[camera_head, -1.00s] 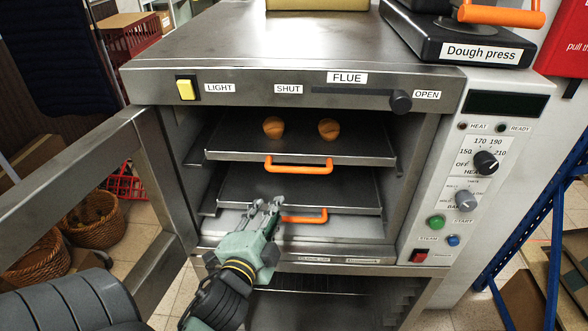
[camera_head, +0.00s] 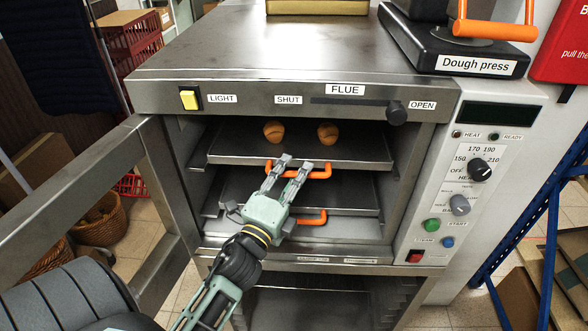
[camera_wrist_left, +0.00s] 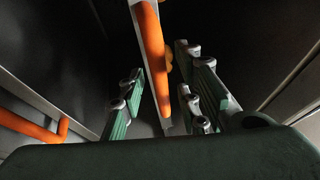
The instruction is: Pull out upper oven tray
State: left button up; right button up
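The upper oven tray (camera_head: 350,157) sits in the open oven with two brown bread rolls (camera_head: 327,133) on it. Its orange handle (camera_head: 318,174) faces me at the front edge. My left gripper (camera_head: 294,163) is open at the left part of this handle. In the left wrist view the handle (camera_wrist_left: 152,52) runs between the spread fingers (camera_wrist_left: 160,105), with gaps at both sides. The lower tray (camera_head: 340,194) sits below, with its own orange handle (camera_head: 313,219) partly behind my gripper. My right gripper is in neither view.
The oven door (camera_head: 150,180) stands open at the left, near my left arm. The control panel (camera_head: 470,180) is on the right. A dough press (camera_head: 455,45) stands on the oven top. Wicker baskets (camera_head: 105,222) are on the floor at the left.

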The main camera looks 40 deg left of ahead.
pick_arm(q)
jog(key=shift+w, duration=0.2)
jog(key=shift+c, duration=0.2)
grip_shut()
dwell(0.4)
